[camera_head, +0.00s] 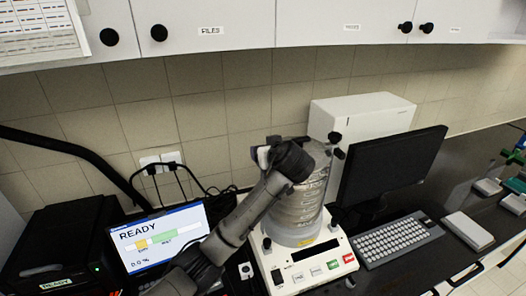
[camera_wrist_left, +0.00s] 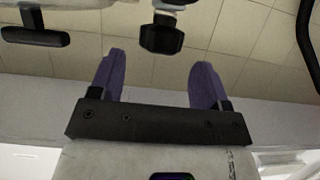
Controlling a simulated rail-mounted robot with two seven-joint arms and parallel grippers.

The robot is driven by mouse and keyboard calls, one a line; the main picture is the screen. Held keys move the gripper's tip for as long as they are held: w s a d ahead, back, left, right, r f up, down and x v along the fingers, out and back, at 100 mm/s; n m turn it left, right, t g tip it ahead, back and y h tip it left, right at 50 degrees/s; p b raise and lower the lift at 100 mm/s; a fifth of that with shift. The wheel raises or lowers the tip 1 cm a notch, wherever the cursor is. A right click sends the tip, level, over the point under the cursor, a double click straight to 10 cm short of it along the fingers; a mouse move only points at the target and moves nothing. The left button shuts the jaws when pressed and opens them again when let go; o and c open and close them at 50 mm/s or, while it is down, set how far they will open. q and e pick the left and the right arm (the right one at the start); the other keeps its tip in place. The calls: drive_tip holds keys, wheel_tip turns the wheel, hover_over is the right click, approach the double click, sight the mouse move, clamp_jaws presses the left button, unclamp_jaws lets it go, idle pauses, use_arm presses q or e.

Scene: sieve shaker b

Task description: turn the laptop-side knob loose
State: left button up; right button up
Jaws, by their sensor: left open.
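The sieve shaker (camera_head: 318,264) has a light base with buttons and a clear stack of sieves (camera_head: 305,210) on top. My left arm reaches across its left, laptop side. My left gripper (camera_wrist_left: 157,80) shows two purple fingers, spread apart and empty. A black faceted knob (camera_wrist_left: 161,38) is just beyond the fingertips, roughly centred between them and apparently not touched. I take it for the laptop-side knob; my wrist largely hides that area in the head view. Black knobs (camera_head: 335,137) show on the stack's monitor side. My right gripper is not in view.
The laptop (camera_head: 160,240) shows READY at the left, beside a black box (camera_head: 60,250). A monitor (camera_head: 392,172), keyboard (camera_head: 398,240) and white box (camera_head: 360,115) stand to the right. Wall cabinets (camera_head: 235,12) hang above. Cables run behind the laptop.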

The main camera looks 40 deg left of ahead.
use_arm(q)
drive_tip(key=b+v, duration=0.1)
drive_tip(key=v, duration=0.8)
idle(0.4)
